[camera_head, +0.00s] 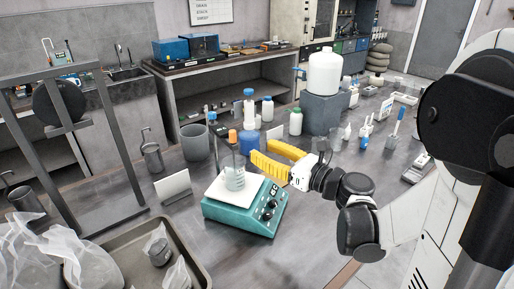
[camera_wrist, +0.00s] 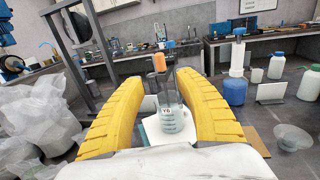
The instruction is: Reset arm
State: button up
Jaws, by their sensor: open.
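My gripper (camera_head: 270,160) has two yellow fingers and is open. In the head view it is just above and behind the right side of a teal hotplate stirrer (camera_head: 243,209). A clear glass vessel with markings (camera_head: 234,178) stands upright on the stirrer's white top, with an orange-topped piece above it. In the wrist view the same vessel (camera_wrist: 172,118) shows between the spread yellow fingers (camera_wrist: 160,95), with space on both sides. Whether the fingers touch it cannot be told, but they look apart from it.
A tray with plastic bags (camera_head: 195,262) lies at front left, beside a grey metal frame (camera_head: 112,100). Bottles (camera_head: 267,108), a grey beaker (camera_head: 195,142), a small white card (camera_head: 173,187) and a large white carboy (camera_head: 324,72) stand around the stirrer. Bare table shows at front right.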

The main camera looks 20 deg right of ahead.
dwell(0.4)
jog(key=s+a+f+n+g+h, duration=0.3)
jog(key=s+a+f+n+g, duration=0.55)
jog(key=n, duration=0.65)
jog(key=s+d+n+h+b, duration=0.1)
jog(key=s+d+n+h, duration=0.2)
jog(key=s+n, duration=0.7)
jog(key=n+h, duration=0.2)
jog(key=n, duration=0.3)
jog(key=shift+s+f, duration=0.15)
jog(key=shift+s, duration=0.25)
